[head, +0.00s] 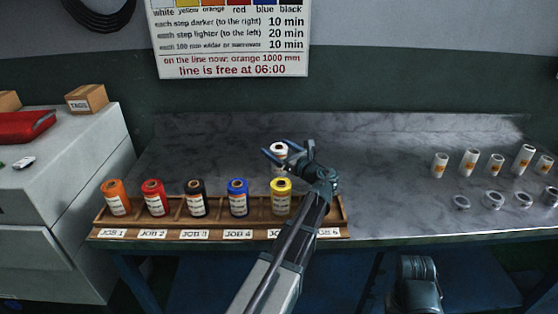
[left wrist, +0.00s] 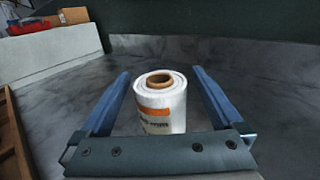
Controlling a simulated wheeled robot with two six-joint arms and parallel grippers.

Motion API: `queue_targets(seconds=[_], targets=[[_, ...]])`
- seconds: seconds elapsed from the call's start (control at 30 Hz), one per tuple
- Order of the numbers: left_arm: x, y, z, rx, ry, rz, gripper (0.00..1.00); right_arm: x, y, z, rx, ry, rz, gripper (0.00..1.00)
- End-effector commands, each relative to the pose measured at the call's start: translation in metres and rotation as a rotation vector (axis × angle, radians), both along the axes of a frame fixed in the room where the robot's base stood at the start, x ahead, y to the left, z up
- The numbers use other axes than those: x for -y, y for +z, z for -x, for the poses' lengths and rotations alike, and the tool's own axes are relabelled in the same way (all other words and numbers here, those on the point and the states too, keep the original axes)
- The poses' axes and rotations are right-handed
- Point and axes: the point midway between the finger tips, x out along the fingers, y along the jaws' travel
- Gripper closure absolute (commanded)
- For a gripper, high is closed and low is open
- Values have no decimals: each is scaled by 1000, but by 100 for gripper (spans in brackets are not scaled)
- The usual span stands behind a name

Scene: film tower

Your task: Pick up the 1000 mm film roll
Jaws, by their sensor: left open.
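A white film roll (head: 279,149) with a brown core stands upright on the grey worktop, behind the wooden rack. In the left wrist view the roll (left wrist: 160,105) shows an orange band on its label; the print is too blurred to read. My left gripper (head: 272,147) is open at the roll. In the left wrist view its two blue fingers (left wrist: 160,73) lie on either side of the roll, with a visible gap on each side. The gripper's palm bar hides the roll's lower part. My right gripper does not show.
The wooden rack (head: 165,234) holds orange, red, black, blue and yellow rolls; my left arm covers part of its right end. Several small white rolls (head: 468,162) and metal rings (head: 493,200) stand at the right. The worktop (head: 385,190) between is clear.

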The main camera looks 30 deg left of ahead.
Motion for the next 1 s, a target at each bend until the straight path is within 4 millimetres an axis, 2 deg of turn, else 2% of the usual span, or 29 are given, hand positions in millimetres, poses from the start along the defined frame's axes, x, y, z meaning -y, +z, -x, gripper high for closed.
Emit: queue_targets(seconds=[0.03,0.17,0.4,0.93,1.0], targets=[[-9,1,-5,0,2,0,0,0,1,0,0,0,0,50],[-23,0,-10,0,1,0,0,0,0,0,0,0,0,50],[-24,0,-10,0,-1,0,2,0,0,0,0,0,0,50],[-24,0,-10,0,-1,0,97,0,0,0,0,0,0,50],[-24,0,-10,0,0,-1,98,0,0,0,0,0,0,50]])
